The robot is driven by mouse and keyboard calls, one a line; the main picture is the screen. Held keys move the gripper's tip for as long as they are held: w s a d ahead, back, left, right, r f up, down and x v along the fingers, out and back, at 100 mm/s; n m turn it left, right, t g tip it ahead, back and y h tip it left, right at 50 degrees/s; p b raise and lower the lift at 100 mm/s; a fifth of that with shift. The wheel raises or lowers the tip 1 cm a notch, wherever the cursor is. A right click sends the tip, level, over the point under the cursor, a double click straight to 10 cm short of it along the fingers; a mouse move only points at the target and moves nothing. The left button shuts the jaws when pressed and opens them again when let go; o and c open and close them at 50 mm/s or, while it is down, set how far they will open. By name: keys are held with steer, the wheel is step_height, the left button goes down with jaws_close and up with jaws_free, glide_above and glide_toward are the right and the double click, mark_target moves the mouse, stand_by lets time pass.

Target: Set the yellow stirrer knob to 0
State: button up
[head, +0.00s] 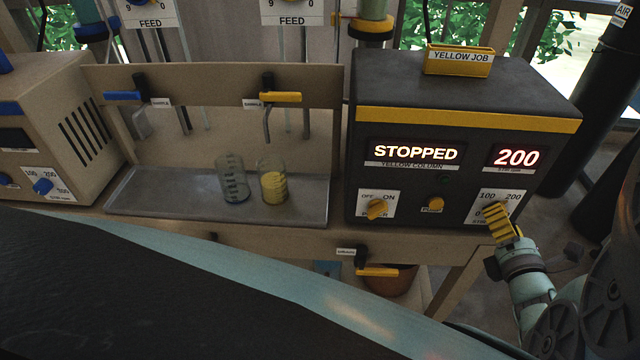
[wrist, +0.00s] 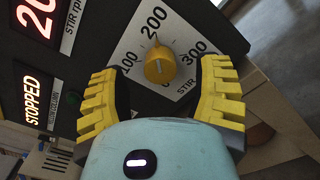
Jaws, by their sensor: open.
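The yellow stirrer knob (wrist: 160,66) sits on a white dial plate (wrist: 137,62) marked 100, 200 and 300. Its narrow end points toward 200. The 0 mark is mostly hidden behind the knob and my gripper. My gripper (wrist: 161,75) is open, with one ribbed yellow finger on each side of the knob and a gap showing on both sides. In the head view my gripper (head: 500,222) covers the knob at the right of the dark control box (head: 460,95). The speed display (head: 516,157) reads 200.
The other display (head: 415,153) reads STOPPED. A yellow power knob (head: 377,208) and a round yellow button (head: 436,203) are on the same front. Two beakers (head: 232,180) (head: 272,182) stand on a tray (head: 130,195) to the left. A beige box with a blue knob (head: 43,187) is at far left.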

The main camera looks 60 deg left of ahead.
steer(key=shift+w+a, duration=0.15)
steer(key=shift+a, duration=0.1)
steer(key=shift+b+x, duration=0.7)
steer(key=shift+x, duration=0.1)
steer(key=shift+d, duration=0.1)
jaws_close()
